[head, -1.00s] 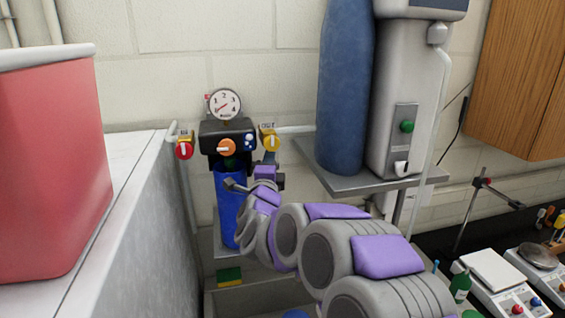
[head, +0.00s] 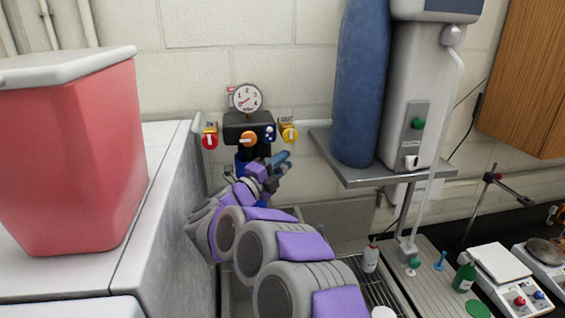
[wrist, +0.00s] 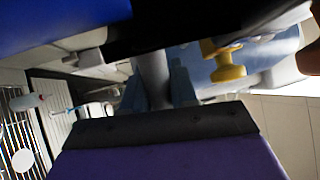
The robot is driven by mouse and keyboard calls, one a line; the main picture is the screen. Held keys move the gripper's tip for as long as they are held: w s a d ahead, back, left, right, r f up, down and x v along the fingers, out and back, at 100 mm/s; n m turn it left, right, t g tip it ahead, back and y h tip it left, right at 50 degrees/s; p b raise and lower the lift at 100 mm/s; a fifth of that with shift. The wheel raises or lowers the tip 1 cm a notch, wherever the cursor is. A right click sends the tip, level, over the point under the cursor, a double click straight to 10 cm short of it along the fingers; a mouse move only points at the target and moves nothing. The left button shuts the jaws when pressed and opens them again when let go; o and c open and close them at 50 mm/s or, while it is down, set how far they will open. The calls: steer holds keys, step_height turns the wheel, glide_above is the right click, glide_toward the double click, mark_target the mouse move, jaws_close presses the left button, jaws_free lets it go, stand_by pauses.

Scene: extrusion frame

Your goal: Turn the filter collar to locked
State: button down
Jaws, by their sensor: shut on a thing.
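The filter unit has a black head (head: 238,121) with an orange knob. A dark collar (head: 260,150) sits below it, above a blue filter bowl (head: 241,160) that my arm mostly hides. My gripper (head: 274,164) is right at the collar's front. In the wrist view, its blue-grey fingers (wrist: 161,88) are shut on a grey handle (wrist: 152,70) that sticks out from the black collar (wrist: 190,28). The blue bowl (wrist: 50,22) is at upper left there. I cannot read the collar's lock position.
A pressure gauge (head: 246,98) tops the head. A red valve (head: 210,141) is to its left, a yellow valve (head: 289,134) to its right. A red bin (head: 75,160) stands on the left counter. A metal shelf (head: 385,176) juts out at right. A sink lies below.

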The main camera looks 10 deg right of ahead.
steer(key=shift+a+f, duration=0.15)
stand_by(0.3)
steer(key=c, duration=1.3)
jaws_free()
steer(key=o, duration=0.3)
steer(key=shift+w, duration=0.25)
steer(key=shift+o, duration=0.2)
steer(key=shift+s, duration=0.15)
